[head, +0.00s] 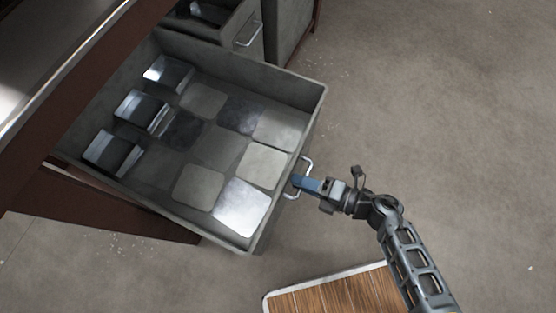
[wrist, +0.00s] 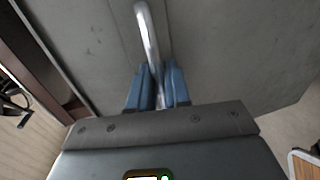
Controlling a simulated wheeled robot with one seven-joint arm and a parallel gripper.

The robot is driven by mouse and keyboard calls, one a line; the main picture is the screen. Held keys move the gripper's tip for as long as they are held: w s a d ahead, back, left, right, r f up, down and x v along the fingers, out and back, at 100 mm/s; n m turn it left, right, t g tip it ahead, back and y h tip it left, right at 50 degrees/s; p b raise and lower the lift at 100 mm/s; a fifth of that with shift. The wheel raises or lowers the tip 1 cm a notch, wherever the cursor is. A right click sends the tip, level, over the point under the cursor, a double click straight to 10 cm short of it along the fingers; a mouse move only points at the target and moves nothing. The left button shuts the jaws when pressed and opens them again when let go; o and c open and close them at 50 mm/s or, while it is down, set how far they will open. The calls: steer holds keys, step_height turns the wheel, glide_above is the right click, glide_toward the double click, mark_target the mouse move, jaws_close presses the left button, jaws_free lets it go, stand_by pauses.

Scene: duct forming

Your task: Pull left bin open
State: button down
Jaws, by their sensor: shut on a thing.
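The left bin (head: 150,195) is a grey metal drawer, pulled well out from under the bench in the head view. Flat square plates and several bent metal pieces lie inside it. Its silver handle (head: 305,163) is on the front face, at the right. My gripper (head: 300,182) is at that handle, its blue fingers shut around the bar. In the wrist view the bar of the handle (wrist: 149,40) runs between the two blue fingers (wrist: 157,88), against the grey drawer front (wrist: 230,50). The lower end of the handle is hidden by my gripper.
Another grey bin (head: 240,25) with a silver handle stands at the top, partly open. The dark red-brown bench frame (head: 60,120) is at the left. A wood-topped board with a pale edge (head: 335,295) is at the bottom. The concrete floor (head: 440,100) at the right is clear.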

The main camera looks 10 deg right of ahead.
steer(key=f+v, duration=0.1)
steer(key=v, duration=0.5)
steer(key=shift+s+d+f, duration=0.2)
steer(key=shift+d, duration=0.1)
steer(key=c, duration=1.3)
jaws_free()
steer(key=shift+c, duration=0.2)
steer(key=v, duration=0.7)
steer(key=shift+s+d+p, duration=0.2)
steer(key=shift+d+p, duration=0.05)
steer(key=shift+p, duration=0.05)
steer(key=shift+r, duration=0.1)
